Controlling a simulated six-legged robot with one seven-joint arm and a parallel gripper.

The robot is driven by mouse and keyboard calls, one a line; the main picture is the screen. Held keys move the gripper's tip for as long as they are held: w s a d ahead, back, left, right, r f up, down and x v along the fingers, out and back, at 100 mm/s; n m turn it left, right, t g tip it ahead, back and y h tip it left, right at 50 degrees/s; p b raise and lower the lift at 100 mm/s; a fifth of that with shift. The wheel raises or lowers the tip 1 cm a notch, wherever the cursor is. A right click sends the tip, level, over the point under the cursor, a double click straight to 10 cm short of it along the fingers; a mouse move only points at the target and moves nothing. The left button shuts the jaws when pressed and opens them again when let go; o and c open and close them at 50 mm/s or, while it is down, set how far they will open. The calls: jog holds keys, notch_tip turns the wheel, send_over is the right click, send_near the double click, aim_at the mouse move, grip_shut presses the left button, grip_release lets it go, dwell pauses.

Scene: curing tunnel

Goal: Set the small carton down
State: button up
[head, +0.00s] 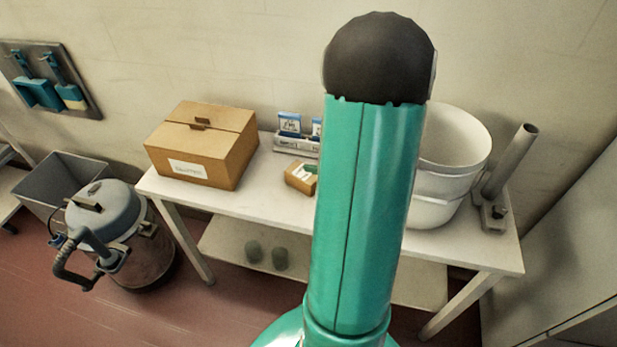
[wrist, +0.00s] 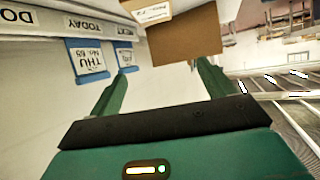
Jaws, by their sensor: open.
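The small carton (head: 301,178) is brown with a white and green label. In the head view it sits on the white table (head: 352,204), in front of the small calendar stand and right of the large box (head: 201,146). My green arm covers the area just right of it and hides my gripper in that view. In the wrist view my gripper (wrist: 163,78) is open, its two green fingers apart with nothing clearly between them. A brown carton face (wrist: 185,38) with a white label shows beyond the fingertips. I cannot tell which carton it is.
White tubs (head: 455,150) and a grey post on a base (head: 510,165) stand at the table's right. The calendar stand (head: 295,142) is at the back; its cards (wrist: 88,62) appear upside down in the wrist view. A grey-lidded drum (head: 118,235) stands on the floor at left.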

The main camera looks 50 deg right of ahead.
send_near(306, 173)
jog(key=x, duration=0.4)
jog(key=shift+f, duration=0.2)
jog(key=x, duration=0.7)
jog(key=shift+c, duration=0.4)
jog(key=shift+r, duration=0.1)
jog(key=c, duration=1.1)
jog(key=shift+r, duration=0.1)
jog(key=shift+c, duration=0.2)
